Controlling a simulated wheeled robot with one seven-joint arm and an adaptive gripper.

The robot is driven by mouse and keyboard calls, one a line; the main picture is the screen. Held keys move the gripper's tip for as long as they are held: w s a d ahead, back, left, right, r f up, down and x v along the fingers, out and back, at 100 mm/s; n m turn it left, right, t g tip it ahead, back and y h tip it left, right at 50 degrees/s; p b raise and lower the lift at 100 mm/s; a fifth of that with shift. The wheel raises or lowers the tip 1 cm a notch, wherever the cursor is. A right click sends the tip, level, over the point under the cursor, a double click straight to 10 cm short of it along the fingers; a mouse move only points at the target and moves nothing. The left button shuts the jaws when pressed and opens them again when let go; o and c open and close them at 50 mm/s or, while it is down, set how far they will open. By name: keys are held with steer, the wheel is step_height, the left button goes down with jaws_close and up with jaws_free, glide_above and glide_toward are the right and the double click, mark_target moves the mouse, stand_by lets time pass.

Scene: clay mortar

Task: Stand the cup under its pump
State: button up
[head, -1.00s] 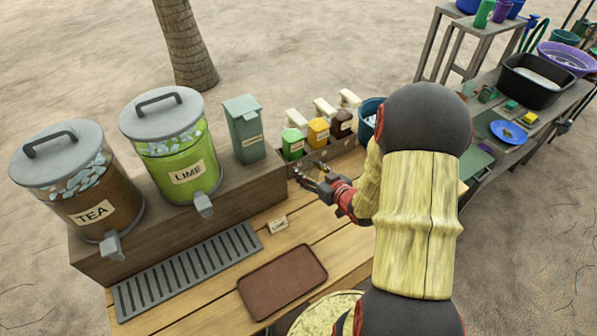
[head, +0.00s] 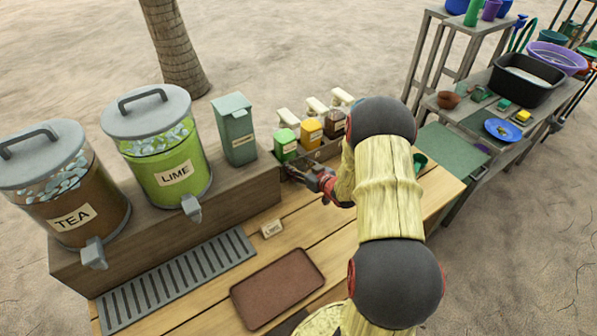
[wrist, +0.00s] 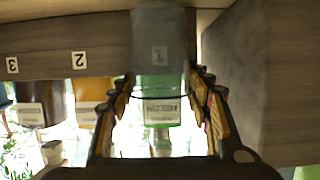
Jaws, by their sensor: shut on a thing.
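My gripper (head: 298,174) is in front of the pump rack, at its left end. In the wrist view, which is upside down, my gripper (wrist: 160,108) is shut on a clear cup (wrist: 160,40). The number 1 and the green bottle show through or behind the cup. The cup is hard to make out in the head view. Three pump bottles with white pump heads stand in a row: green (head: 285,147), orange (head: 311,134) and brown (head: 334,126). The green one lines up behind the cup in the wrist view.
A tea dispenser (head: 63,200), lime dispenser (head: 157,160) and grey-green canister (head: 236,130) stand on the raised shelf. A drip grate (head: 180,280), brown tray (head: 277,288) and LIME card (head: 272,229) lie on the counter. My arm hides the counter's right part.

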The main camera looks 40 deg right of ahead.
steer(key=shift+f, duration=0.9)
steer(key=shift+f+b, duration=0.2)
steer(key=shift+b, duration=0.15)
steer(key=o, duration=1.1)
steer(key=shift+r, duration=0.15)
